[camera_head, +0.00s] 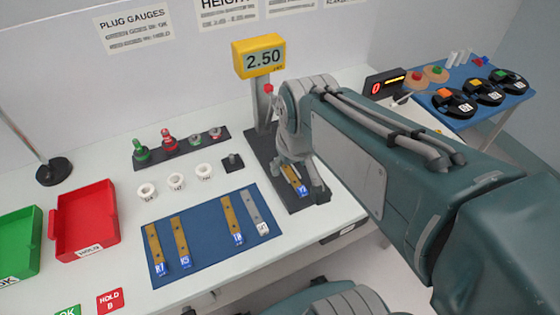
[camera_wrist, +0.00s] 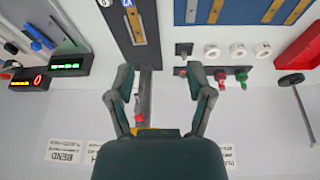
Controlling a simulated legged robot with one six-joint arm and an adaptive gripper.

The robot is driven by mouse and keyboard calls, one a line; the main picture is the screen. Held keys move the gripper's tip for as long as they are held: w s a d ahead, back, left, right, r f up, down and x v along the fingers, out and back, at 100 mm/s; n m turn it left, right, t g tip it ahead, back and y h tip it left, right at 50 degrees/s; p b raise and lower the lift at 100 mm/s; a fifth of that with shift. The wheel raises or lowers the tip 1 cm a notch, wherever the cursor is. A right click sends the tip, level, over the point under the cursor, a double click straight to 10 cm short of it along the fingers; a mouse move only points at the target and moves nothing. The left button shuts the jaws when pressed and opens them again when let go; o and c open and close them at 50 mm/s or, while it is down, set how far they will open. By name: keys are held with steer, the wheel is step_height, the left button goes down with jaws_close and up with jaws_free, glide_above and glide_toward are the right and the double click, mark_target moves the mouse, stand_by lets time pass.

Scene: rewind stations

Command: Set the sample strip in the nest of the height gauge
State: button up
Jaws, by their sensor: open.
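The height gauge (camera_head: 257,57) has a yellow display reading 2.50 on a post above a dark base (camera_head: 292,205). A brass strip (camera_head: 290,175) with a blue tag lies on the dark base; it also shows at the top of the wrist view (camera_wrist: 136,22). Whether it is fully seated in the nest I cannot tell. My gripper (camera_head: 301,174) is open over the base, with its fingers apart and nothing between them in the wrist view (camera_wrist: 160,80). In the head view it partly hides the strip and the base.
A blue mat (camera_head: 207,238) left of the gauge bears several strips. Ring gauges (camera_head: 176,182), a plug gauge rack (camera_head: 180,150) and a red HOLD tray (camera_head: 84,215) stand farther left. A blue side table (camera_head: 452,118) stands at right.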

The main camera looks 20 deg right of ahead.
steer(key=s+a+r+t, duration=0.2)
steer(key=s+a, duration=0.1)
steer(key=s, duration=0.2)
steer(key=shift+s+r, duration=0.2)
steer(key=shift+r, duration=0.05)
steer(key=shift+c, duration=0.7)
